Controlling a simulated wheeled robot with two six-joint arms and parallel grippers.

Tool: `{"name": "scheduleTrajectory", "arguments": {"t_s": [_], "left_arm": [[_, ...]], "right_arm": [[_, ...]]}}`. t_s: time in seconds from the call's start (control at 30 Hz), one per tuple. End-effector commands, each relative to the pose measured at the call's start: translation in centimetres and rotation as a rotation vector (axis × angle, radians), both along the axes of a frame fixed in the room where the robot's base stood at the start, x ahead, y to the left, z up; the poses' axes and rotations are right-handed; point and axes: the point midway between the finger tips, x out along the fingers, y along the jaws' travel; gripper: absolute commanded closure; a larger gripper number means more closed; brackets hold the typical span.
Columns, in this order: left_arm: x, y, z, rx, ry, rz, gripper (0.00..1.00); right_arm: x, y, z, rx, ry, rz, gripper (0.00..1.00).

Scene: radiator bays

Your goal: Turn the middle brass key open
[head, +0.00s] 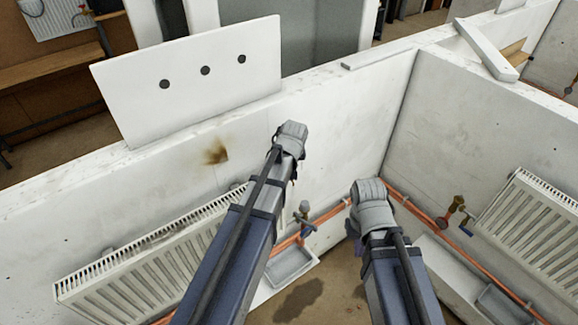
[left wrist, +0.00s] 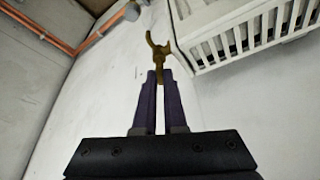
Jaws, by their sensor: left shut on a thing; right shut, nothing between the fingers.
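In the left wrist view my left gripper (left wrist: 160,76) has its purple fingers shut on a brass key (left wrist: 159,52) with a forked top. The key stands out from the fingertips in front of the pale wall; I cannot tell whether it is attached there. In the head view my left arm hides this key and the left gripper. My right gripper (head: 358,246) is mostly hidden by its wrist, with a bit of purple showing near the corner; it is shut and empty. No row of brass keys shows, so I cannot tell which is the middle one.
A left radiator (head: 150,262) and a right radiator (head: 535,235) hang on the walls. A valve (head: 304,218) and a brass valve (head: 456,207) join copper pipes (head: 400,199). A tray (head: 290,265) lies low. A white board (head: 190,85) with three holes stands on the wall top.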

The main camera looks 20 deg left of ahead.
Motion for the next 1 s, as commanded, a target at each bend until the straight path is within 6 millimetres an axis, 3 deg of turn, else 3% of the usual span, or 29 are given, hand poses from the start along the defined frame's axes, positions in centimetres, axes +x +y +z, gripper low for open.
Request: {"name": "scheduleTrajectory", "arguments": {"t_s": [0.07, 0.1, 0.37, 0.73, 1.0], "left_arm": [[-0.2, 0.0, -0.1, -0.002, 0.006, 0.0, 1.0], [-0.2, 0.0, -0.1, -0.002, 0.005, 0.0, 0.89], [-0.1, 0.0, -0.1, -0.002, 0.005, 0.0, 0.61], [-0.2, -0.1, 0.3, 0.0, 0.002, -0.001, 0.61], [-1.0, -0.4, 2.8, 0.0, 0.002, -0.001, 0.61]], "right_arm": [[0.0, 0.0, -0.1, 0.0, 0.0, 0.0, 1.0], [0.0, 0.0, -0.1, 0.0, 0.0, 0.0, 1.0], [0.0, 0.0, -0.1, 0.0, 0.0, 0.0, 1.0], [0.0, 0.0, 0.4, 0.0, 0.0, 0.0, 1.0], [0.0, 0.0, 2.8, 0.0, 0.001, 0.002, 1.0]]}}
